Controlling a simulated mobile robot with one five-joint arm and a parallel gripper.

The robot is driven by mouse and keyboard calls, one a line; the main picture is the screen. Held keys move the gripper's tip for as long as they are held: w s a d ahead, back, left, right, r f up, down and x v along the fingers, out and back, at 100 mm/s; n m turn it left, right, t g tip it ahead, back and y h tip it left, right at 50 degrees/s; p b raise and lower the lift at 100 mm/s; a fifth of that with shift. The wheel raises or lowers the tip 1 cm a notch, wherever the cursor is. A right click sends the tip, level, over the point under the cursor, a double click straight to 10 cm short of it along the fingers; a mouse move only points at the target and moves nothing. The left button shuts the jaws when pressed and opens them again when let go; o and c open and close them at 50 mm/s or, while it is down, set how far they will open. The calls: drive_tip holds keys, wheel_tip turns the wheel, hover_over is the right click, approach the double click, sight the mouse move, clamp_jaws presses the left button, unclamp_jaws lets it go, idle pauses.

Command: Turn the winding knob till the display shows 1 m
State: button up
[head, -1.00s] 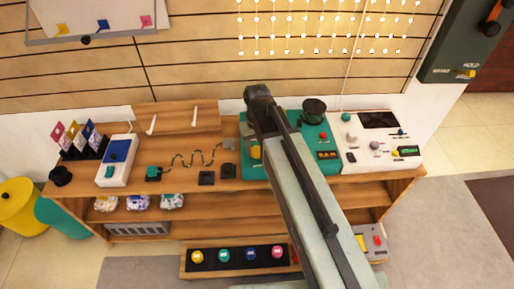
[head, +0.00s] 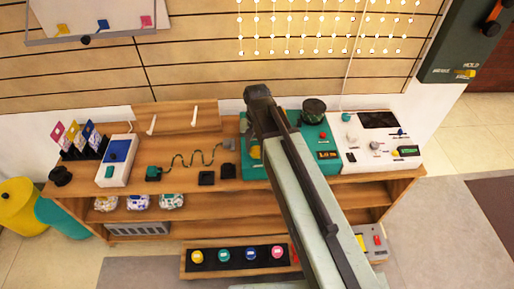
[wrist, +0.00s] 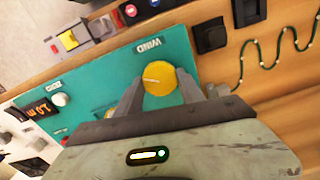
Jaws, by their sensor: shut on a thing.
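The yellow winding knob (wrist: 158,83), with a pale pointer line, sits on the teal panel (wrist: 108,75) beside the word WIND in the wrist view. My gripper (wrist: 163,88) is shut on the knob, one finger on each side. The small dark display (wrist: 41,108) on the same panel has lit orange digits that appear to read 1.0 m. It also shows in the head view (head: 327,155), too small to read surely. In the head view my arm covers part of the teal unit (head: 318,133), and the knob is mostly hidden behind it.
A white control unit (head: 378,158) adjoins the teal unit on the right. A black spool (head: 313,108) stands at the teal unit's back. To the left on the bench are a wavy green cord (head: 195,160), black blocks (head: 206,178) and a blue-and-white box (head: 117,158).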

sight(257, 150)
drive_tip(key=o, duration=1.4)
drive_tip(key=shift+c, duration=0.2)
drive_tip(key=shift+r, duration=0.1)
wheel_tip(257, 150, up, 8)
drive_tip(key=p, duration=0.8)
drive_tip(key=shift+f, duration=0.2)
